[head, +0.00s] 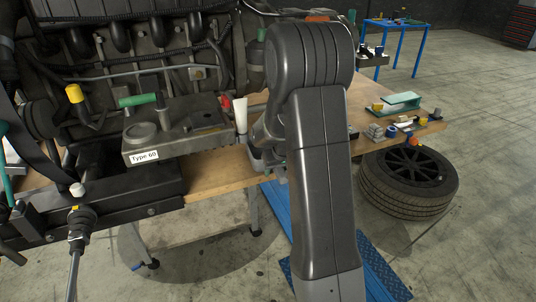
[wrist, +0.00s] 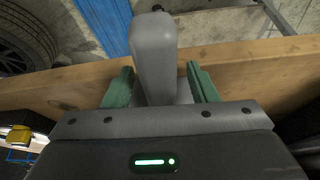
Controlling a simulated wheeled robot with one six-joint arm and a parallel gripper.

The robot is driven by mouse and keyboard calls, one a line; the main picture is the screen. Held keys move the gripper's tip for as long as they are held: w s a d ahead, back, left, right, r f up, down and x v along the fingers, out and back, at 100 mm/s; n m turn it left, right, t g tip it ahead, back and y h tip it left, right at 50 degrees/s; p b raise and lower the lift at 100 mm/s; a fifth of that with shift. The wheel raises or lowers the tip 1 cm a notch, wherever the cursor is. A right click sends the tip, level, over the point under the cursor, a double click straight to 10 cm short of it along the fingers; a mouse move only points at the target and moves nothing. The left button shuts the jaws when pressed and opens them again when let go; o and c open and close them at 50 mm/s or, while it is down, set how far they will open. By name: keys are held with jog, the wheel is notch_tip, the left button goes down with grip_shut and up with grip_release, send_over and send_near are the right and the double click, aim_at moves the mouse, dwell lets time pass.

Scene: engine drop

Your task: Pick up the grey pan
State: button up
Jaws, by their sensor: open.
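In the wrist view, a smooth light grey piece (wrist: 154,50), which looks like the grey pan's handle, reaches out past the table edge. The rest of the pan is hidden behind my gripper body. My gripper (wrist: 160,85) is open, with one green finger on each side of the grey piece. Narrow gaps show between it and the fingers, most clearly on the right. In the head view, my arm covers most of this spot. Only a bit of grey shows beside the arm at the table's front edge, and I cannot tell pan from gripper there.
Small parts (head: 385,130) and a green-topped block (head: 401,101) lie at right. A tyre (head: 408,182) and blue ramp (head: 375,270) are on the floor.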

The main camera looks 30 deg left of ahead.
grip_shut()
jog(key=shift+r, duration=0.1)
